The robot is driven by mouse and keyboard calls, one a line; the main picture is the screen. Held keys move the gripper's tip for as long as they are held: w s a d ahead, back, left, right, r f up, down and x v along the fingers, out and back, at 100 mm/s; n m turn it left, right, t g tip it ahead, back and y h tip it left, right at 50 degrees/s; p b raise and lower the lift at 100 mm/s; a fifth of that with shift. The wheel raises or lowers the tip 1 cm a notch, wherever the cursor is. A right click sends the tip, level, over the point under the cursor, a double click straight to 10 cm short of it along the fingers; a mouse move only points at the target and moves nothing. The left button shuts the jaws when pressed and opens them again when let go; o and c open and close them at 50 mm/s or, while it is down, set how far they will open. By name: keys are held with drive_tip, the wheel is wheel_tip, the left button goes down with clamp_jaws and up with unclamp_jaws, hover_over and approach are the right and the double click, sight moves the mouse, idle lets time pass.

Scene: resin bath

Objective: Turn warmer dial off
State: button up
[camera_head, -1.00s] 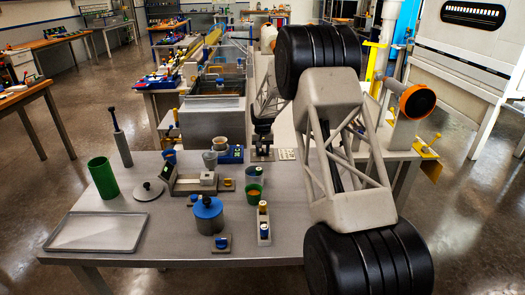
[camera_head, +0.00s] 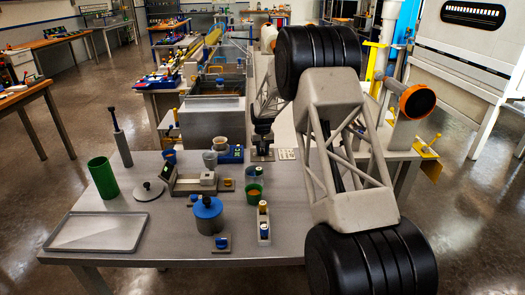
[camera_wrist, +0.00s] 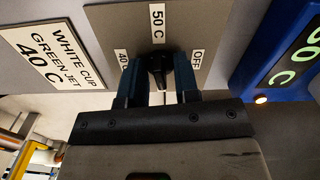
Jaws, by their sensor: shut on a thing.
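The warmer dial is a black knob (camera_wrist: 157,72) on a grey plate (camera_wrist: 205,18) marked 40 C, 50 C and OFF in the wrist view. My gripper (camera_wrist: 158,82) is shut on the knob, with one blue-grey finger on each side of it. The knob sits below the 50 C mark in the picture, but I cannot tell which mark it points at. The fingers partly cover the plate. In the head view my gripper (camera_head: 263,146) is down at the back of the bench, and the knob is hidden there.
A sign reading "WHITE CUP GREEN JET 40 C" (camera_wrist: 50,50) lies beside the plate. A blue unit (camera_wrist: 270,45) with a green 50 C display and a small lit lamp is on the other side. Cups (camera_head: 210,160) and a blue-lidded pot (camera_head: 207,215) stand on the bench (camera_head: 165,232).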

drive_tip(key=n, duration=0.4)
drive_tip(key=shift+r, duration=0.1)
drive_tip(key=n, duration=0.4)
drive_tip(key=shift+n, duration=0.4)
drive_tip(key=n, duration=0.4)
drive_tip(key=shift+n, duration=1.8)
drive_tip(key=o, duration=0.6)
drive_tip(key=shift+c, duration=0.2)
drive_tip(key=shift+r, duration=0.1)
drive_tip(key=shift+r, duration=3.8)
